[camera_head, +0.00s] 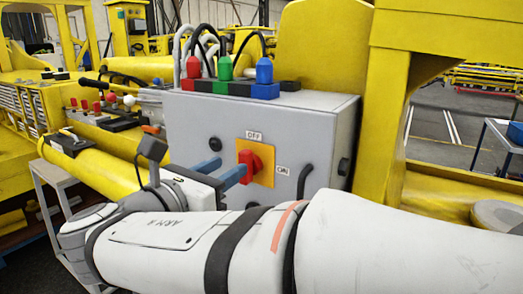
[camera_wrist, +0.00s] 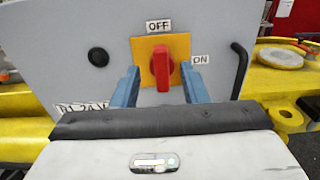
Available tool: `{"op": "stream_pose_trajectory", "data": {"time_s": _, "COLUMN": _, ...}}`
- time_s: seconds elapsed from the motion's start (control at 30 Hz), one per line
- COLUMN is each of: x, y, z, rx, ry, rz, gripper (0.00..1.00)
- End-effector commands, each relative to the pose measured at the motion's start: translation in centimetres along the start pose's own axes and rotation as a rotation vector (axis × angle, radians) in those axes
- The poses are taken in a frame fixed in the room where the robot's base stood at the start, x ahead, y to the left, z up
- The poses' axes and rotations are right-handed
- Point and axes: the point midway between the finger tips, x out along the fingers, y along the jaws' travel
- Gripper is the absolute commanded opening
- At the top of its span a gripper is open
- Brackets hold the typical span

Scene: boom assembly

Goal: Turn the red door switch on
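The red door switch (camera_head: 250,164) sits on a yellow-orange plate on the front of a grey cabinet (camera_head: 318,135). In the wrist view the red switch (camera_wrist: 162,67) stands upright, its handle pointing to the OFF label (camera_wrist: 158,26) above; the ON label (camera_wrist: 201,60) is to its right. My gripper (camera_head: 227,170) has two blue fingers reaching toward the switch. In the wrist view the fingers of my gripper (camera_wrist: 160,86) are spread wide, one on each side of the switch, with gaps to it. Contact is not visible.
A black door handle (camera_wrist: 239,70) is right of the switch, and a round black knob (camera_wrist: 98,57) is to its left. Red, green and blue plugs with cables (camera_head: 225,72) stand on the cabinet top. Yellow boom structures (camera_head: 375,80) flank the cabinet.

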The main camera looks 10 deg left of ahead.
Motion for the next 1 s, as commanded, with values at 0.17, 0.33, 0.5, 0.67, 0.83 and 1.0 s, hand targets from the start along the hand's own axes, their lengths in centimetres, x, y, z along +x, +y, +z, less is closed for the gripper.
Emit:
{"op": "stream_pose_trajectory", "data": {"time_s": 0.17, "x": 3.1, "y": -0.1, "z": 0.3, "rx": 0.000, "ry": 0.000, "rz": -0.006, "gripper": 0.40}}
{"op": "stream_pose_trajectory", "data": {"time_s": 0.33, "x": 5.4, "y": -0.1, "z": 0.2, "rx": -0.001, "ry": 0.000, "rz": -0.004, "gripper": 0.40}}
{"op": "stream_pose_trajectory", "data": {"time_s": 0.5, "x": 6.4, "y": -0.1, "z": 0.1, "rx": 0.001, "ry": 0.001, "rz": -0.002, "gripper": 0.40}}
{"op": "stream_pose_trajectory", "data": {"time_s": 0.67, "x": 6.5, "y": -0.1, "z": 0.0, "rx": 0.001, "ry": 0.001, "rz": -0.001, "gripper": 0.40}}
{"op": "stream_pose_trajectory", "data": {"time_s": 0.83, "x": 6.5, "y": -0.1, "z": 0.0, "rx": 0.001, "ry": 0.001, "rz": 0.000, "gripper": 0.34}}
{"op": "stream_pose_trajectory", "data": {"time_s": 1.0, "x": 6.5, "y": 0.0, "z": 0.0, "rx": 0.001, "ry": 0.001, "rz": 0.000, "gripper": 0.20}}
